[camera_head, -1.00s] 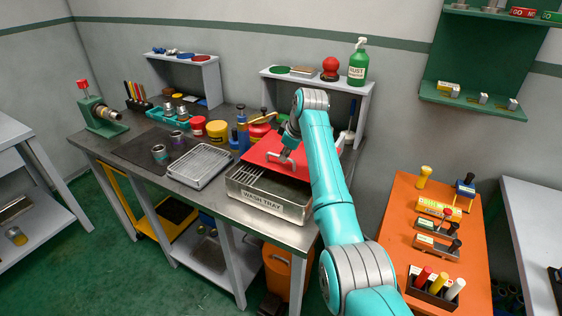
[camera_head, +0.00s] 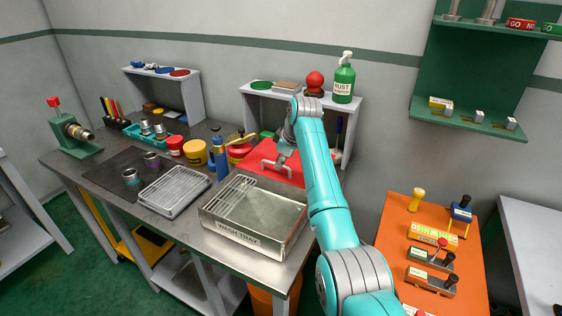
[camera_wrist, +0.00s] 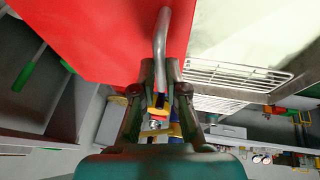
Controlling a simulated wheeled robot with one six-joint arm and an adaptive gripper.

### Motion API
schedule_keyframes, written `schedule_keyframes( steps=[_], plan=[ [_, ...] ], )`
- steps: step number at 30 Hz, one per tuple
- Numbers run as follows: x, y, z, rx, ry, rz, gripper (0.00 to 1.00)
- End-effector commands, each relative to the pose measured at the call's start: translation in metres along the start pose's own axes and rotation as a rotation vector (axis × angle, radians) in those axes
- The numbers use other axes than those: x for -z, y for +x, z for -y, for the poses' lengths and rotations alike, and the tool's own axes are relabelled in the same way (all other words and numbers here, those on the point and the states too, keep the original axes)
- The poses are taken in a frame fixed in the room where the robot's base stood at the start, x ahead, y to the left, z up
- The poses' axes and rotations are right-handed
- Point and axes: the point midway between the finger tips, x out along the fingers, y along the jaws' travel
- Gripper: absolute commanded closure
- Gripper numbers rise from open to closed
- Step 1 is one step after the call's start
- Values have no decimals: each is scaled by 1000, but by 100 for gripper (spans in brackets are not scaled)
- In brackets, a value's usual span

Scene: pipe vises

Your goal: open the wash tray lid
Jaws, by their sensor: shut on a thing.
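The wash tray (camera_head: 240,239) is a metal box with a wire rack at its left side, standing on the bench in the head view. Its top is uncovered and its inside shows. The red lid (camera_head: 292,176) stands tilted up behind the tray, partly hidden by my arm. Its grey bar handle (camera_head: 272,167) is on its face. My gripper (camera_wrist: 160,92) is shut on the handle (camera_wrist: 161,45) in the wrist view. The red lid (camera_wrist: 100,35) fills the upper left there, and the tray's rack (camera_wrist: 228,76) shows at the right.
A blue bottle (camera_head: 221,160) stands close left of the lid. A perforated tray (camera_head: 174,190) lies left of the wash tray. An orange table (camera_head: 400,225) is at the right.

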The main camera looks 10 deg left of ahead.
Motion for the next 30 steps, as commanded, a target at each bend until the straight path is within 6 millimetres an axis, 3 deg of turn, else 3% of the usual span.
schedule_keyframes(
  steps=[1, 4, 16, 20, 30],
  plan=[
    [0, 0, 0, 0, 0, 1, 85],
    [0, 0, 0, 0, 1, 0, 63],
    [0, -7, 0, -1, 0, 0, 63],
    [0, -24, -1, -2, 0, -1, 63],
    [0, -90, -1, -2, 1, -1, 63]
  ],
)
